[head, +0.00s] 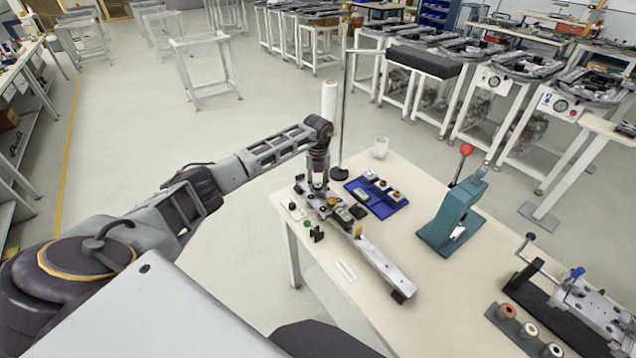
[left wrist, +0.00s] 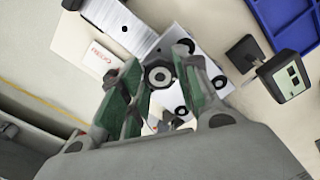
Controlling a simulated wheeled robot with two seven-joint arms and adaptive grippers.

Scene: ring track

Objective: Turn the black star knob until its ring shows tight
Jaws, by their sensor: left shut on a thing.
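The metal rail fixture (head: 375,262) lies along the left part of the bench, with several small parts on it. My left gripper (head: 319,186) reaches down onto its far end. In the left wrist view, the green-padded fingers (left wrist: 158,92) stand on both sides of a round dark knob (left wrist: 159,75) with a pale centre, and they are shut on it. I take this to be the black star knob; its star outline is mostly hidden by the fingers. Its ring cannot be read in either view. My right gripper is not in view.
A blue tray (head: 387,208) with small parts lies right of the fixture. A green lever press (head: 452,220) stands further right, and a crank device (head: 590,312) at the right edge.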

